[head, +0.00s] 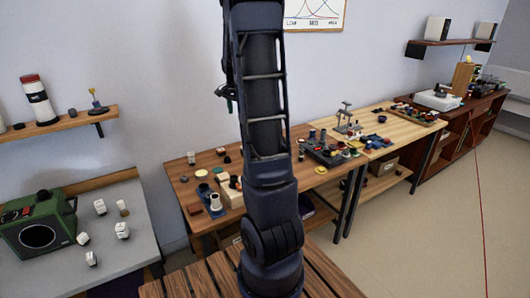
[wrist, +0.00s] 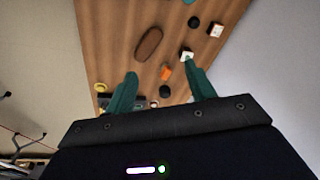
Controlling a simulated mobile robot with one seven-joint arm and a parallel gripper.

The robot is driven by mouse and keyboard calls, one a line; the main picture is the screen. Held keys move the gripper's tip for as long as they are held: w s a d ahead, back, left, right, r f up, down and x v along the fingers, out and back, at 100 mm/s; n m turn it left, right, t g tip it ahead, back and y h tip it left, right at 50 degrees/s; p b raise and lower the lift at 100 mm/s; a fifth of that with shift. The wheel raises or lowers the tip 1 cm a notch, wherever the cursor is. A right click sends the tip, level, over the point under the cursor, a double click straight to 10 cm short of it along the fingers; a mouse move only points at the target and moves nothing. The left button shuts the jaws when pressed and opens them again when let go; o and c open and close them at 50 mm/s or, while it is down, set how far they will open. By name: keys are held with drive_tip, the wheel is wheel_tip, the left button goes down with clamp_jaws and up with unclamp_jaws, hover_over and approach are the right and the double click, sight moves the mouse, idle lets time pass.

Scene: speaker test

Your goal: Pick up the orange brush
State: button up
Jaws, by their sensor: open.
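A small orange object (wrist: 165,73), likely the orange brush, lies on a wooden tabletop (wrist: 115,38) in the wrist view. It is too small to make out bristles. A dark round piece (wrist: 165,91) lies just below it in the picture. My gripper (wrist: 161,71) is open and empty, its two teal fingers spread. The orange object shows between the fingertips in the picture, with the tabletop some way beyond them. In the head view my arm hides most of the gripper, and I cannot pick out the brush there.
In the head view, the workbench (head: 180,177) holds many small items. A green machine (head: 40,228) stands on the grey table at left.

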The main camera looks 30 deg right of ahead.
drive_tip(key=w+d+f+m+g+h, duration=0.1)
drive_tip(key=w+d+f+m, duration=0.1)
drive_tip(key=w+d+f, duration=0.2)
drive_tip(key=w+d+f+m+g+h, duration=0.1)
drive_tip(key=w+d+f+m, duration=0.2)
drive_tip(key=d+f, duration=0.7)
drive_tip(key=w+d+f+m+h, duration=0.1)
drive_tip(key=w+d+f, duration=0.6)
drive_tip(key=f, duration=0.7)
drive_tip(key=shift+d+f+m+g, duration=0.1)
drive_tip(key=shift+m+g, duration=0.3)
drive_tip(key=shift+m, duration=0.4)
drive_tip(key=shift+s+x, duration=0.15)
drive_tip(key=shift+x, duration=1.15)
drive_tip(key=shift+s+x, duration=0.1)
drive_tip(key=shift+x, duration=1.25)
drive_tip(key=c, duration=1.1)
